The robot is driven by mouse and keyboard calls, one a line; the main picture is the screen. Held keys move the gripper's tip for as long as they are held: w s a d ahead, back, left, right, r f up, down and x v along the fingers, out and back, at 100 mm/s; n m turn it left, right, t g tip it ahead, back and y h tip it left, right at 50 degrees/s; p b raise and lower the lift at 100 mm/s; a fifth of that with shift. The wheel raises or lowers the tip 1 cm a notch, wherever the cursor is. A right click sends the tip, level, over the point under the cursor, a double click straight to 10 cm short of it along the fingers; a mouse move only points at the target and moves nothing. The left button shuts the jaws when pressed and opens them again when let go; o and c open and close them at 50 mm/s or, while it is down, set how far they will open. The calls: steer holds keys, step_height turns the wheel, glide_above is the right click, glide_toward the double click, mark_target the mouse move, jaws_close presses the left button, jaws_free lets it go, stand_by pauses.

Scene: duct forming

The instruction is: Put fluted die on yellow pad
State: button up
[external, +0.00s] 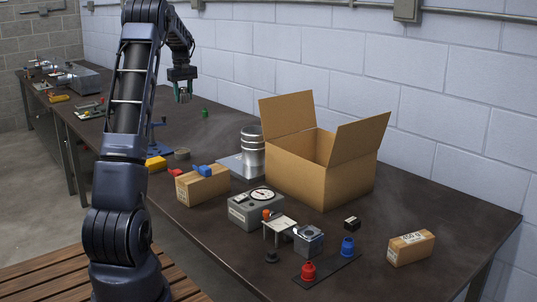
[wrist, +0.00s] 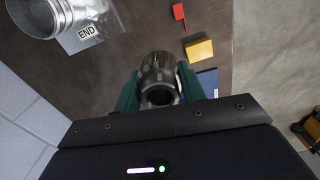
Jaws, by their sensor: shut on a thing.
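My gripper (external: 183,88) is raised above the workbench in the external view. Its green fingers, also in the wrist view (wrist: 158,90), are shut on a grey metal cylinder with a round hole in its end, which appears to be the fluted die (wrist: 159,67). The die hangs clear of the bench. The yellow pad (wrist: 199,49) lies on the dark bench beyond the die, up and to the right in the wrist view. In the external view the yellow pad (external: 156,164) is partly hidden by my arm. Its visible top looks empty.
A red piece (wrist: 179,14) lies near the pad. A blue item (wrist: 207,82) is partly hidden beside my gripper. A metal duct (external: 252,150) stands on a plate marked END (wrist: 87,33). An open cardboard box (external: 320,170) is to the right. A small green item (external: 205,113) stands behind.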

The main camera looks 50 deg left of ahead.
steer(key=s+a+n, duration=0.3)
steer(key=s+a, duration=0.7)
steer(key=a, duration=0.1)
glide_above(154, 160)
step_height(154, 160, down, 5)
step_height(154, 160, down, 20)
steer(key=shift+d+f, duration=0.1)
steer(key=shift+f, duration=0.1)
steer(key=o, duration=1.3)
steer(key=shift+f, duration=0.15)
steer(key=shift+o, duration=0.2)
step_height(154, 160, up, 12)
steer(key=shift+r, duration=0.2)
